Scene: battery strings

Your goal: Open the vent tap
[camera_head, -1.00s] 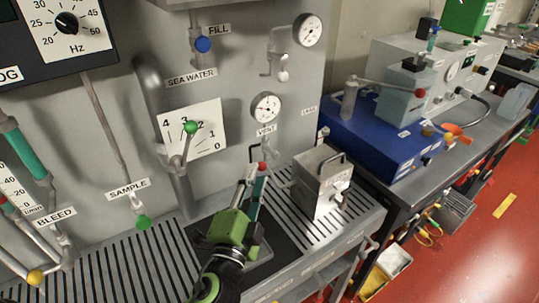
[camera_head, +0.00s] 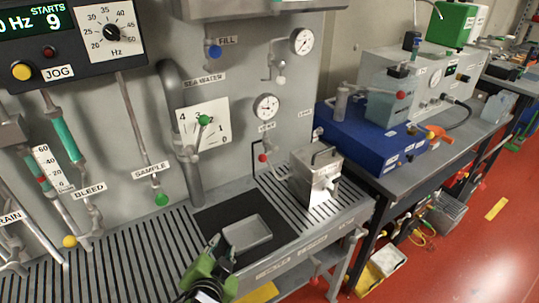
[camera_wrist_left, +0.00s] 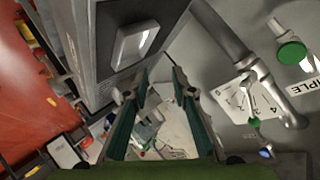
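I cannot make out the tap in that view. My right gripper is not in view.
A metal box (camera_head: 316,178) with a spout stands right of the tap. A green-knobbed lever (camera_head: 203,120) and the SAMPLE tap (camera_head: 161,199) are to the left. A blue unit (camera_head: 365,140) stands on the right bench.

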